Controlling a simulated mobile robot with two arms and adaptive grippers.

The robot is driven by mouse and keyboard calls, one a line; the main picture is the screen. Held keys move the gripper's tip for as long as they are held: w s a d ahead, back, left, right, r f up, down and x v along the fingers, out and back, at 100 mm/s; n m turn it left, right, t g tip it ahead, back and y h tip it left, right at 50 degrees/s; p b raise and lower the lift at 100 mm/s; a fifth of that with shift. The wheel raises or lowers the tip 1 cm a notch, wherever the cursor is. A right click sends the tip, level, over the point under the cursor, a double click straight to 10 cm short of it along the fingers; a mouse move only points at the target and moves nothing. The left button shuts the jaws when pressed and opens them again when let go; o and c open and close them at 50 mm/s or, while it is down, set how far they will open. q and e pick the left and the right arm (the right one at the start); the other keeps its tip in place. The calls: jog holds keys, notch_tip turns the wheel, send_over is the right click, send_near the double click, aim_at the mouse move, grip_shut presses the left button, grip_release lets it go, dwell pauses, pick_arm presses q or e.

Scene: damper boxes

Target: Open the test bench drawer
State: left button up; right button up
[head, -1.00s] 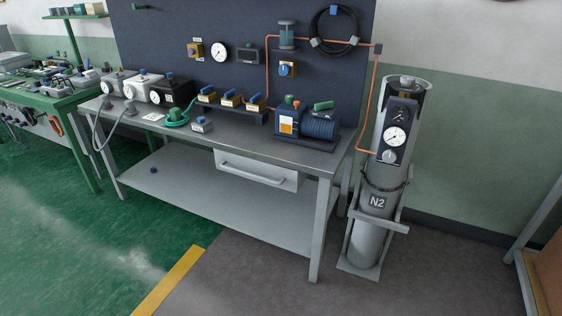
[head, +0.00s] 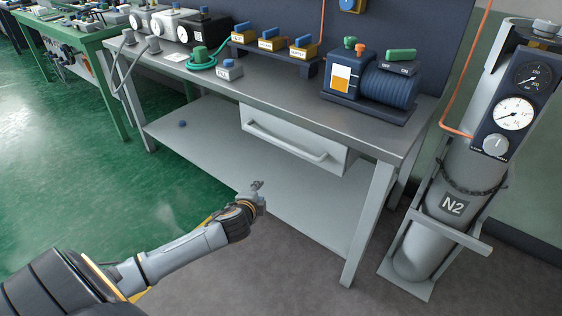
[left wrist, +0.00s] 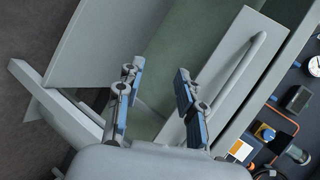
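The test bench drawer (head: 330,160) is a light grey box front under the bench top and looks shut. Its long bar handle (head: 285,143) runs across the front. My left gripper (head: 257,186) is in front of and below the drawer in the head view, apart from it. In the left wrist view my left gripper (left wrist: 157,84) has its two fingers spread with nothing between them. There the drawer handle (left wrist: 236,70) runs slantwise to the right of the fingers, on the drawer front (left wrist: 262,50). My right gripper is not in view.
The grey bench (head: 270,85) carries a blue pump (head: 385,88), valve blocks (head: 272,43) and gauge boxes. An N2 cylinder (head: 450,185) stands right of the bench. A bench leg (head: 367,225) stands right of the drawer. Floor in front is clear.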

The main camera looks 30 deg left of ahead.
aim_at(280, 144)
pick_arm(q)
notch_tip(280, 144, up, 12)
jog(key=w+d+f+m+t+b, duration=0.1)
jog(key=w+d+m+t+b, duration=0.1)
jog(key=d+m+t+b, duration=0.15)
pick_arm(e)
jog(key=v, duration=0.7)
pick_arm(q)
jog(key=shift+n, duration=0.35)
jog(key=x, duration=0.3)
jog(key=b+x, duration=0.1)
jog(key=x, duration=0.3)
jog(key=a+b+x, duration=0.1)
jog(key=x, duration=0.3)
jog(key=shift+r, duration=0.3)
jog(key=shift+x, duration=0.75)
jog(key=shift+w+a+f+b, duration=0.1)
jog(key=shift+w+a+b, duration=0.1)
jog(key=shift+w+b, duration=0.2)
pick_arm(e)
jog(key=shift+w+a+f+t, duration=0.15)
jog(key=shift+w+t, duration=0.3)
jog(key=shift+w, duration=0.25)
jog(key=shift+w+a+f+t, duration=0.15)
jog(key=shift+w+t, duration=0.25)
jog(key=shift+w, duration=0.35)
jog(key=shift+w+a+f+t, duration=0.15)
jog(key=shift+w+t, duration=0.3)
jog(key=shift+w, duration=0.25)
